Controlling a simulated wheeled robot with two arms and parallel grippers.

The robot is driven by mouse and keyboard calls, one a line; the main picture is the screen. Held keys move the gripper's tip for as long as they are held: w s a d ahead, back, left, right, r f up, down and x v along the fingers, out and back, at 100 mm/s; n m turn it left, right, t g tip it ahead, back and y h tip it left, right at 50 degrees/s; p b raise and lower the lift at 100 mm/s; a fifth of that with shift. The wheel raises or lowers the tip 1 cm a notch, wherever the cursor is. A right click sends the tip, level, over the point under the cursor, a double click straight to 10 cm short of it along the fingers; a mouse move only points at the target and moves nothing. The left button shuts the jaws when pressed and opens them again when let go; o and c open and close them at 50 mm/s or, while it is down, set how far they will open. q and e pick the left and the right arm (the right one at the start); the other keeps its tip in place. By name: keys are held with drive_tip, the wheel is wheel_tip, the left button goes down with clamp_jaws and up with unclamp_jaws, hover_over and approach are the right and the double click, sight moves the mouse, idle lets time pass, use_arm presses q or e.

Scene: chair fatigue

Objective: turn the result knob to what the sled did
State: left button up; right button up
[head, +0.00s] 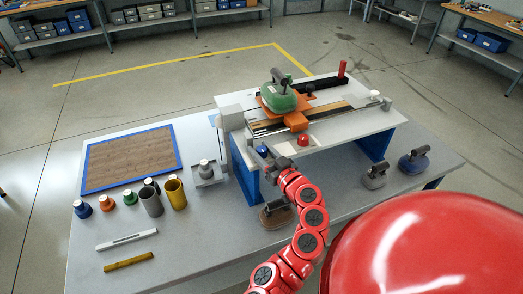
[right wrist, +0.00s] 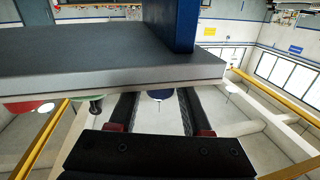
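The orange sled (head: 296,120) sits partway along the rail on the raised white bench (head: 352,127), with a green weight (head: 280,99) on top. A blue knob-like cap (head: 262,149) is at the bench's front left, and a red one (head: 303,140) is to its right. No marks are readable, so I cannot tell which is the result knob. My right gripper (head: 268,157) is at the front edge by the blue cap. In the right wrist view its fingers (right wrist: 158,112) are apart, with the blue cap (right wrist: 160,95) showing between them; contact is unclear. My left gripper is not in view.
A red upright handle (head: 342,69) stands at the bench's back. Grey (head: 374,178) and blue (head: 414,161) handled weights lie to the right, a brown one (head: 275,215) below my gripper. Cups, a wooden board (head: 130,160) and bars occupy the table's left.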

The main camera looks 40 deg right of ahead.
clamp_jaws()
